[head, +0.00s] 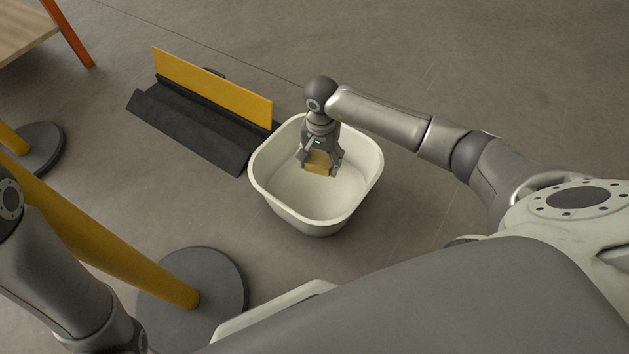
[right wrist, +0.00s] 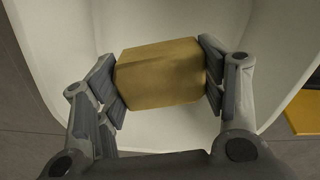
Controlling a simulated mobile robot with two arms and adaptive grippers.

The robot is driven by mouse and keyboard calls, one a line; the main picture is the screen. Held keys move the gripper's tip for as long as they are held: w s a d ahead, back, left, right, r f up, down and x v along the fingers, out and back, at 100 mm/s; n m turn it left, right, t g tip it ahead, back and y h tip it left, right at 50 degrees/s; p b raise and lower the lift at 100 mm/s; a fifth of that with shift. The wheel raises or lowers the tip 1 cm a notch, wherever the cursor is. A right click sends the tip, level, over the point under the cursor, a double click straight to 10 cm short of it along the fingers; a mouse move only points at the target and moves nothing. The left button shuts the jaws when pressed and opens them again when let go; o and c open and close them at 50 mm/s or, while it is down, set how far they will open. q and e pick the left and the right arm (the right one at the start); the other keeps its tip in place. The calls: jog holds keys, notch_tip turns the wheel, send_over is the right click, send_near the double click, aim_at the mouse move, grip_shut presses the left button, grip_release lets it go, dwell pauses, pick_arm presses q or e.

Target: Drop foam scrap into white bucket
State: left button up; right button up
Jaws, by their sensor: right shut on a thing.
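The white bucket (head: 362,200) stands on the floor in the middle of the head view, open at the top. My right gripper (head: 320,163) is over the bucket's opening, pointing down, and is shut on the foam scrap (head: 319,166). The foam scrap is a tan block. In the right wrist view the foam scrap (right wrist: 160,73) sits between both fingers, with the white bucket's inside (right wrist: 165,25) behind it. Whether it is above or below the rim is hard to tell. My left arm shows at the lower left of the head view, but its gripper is out of sight.
A yellow board on a black base (head: 210,88) lies just left of the bucket. A yellow post with a round dark base (head: 222,285) stands at the lower left. Another dark round base (head: 42,148) is at the far left. Floor right of the bucket is clear.

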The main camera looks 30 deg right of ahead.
jog(key=shift+f, duration=0.35)
jog(key=o, duration=0.8)
jog(key=shift+c, duration=0.2)
jog(key=shift+r, duration=0.1)
notch_tip(320, 180, up, 12)
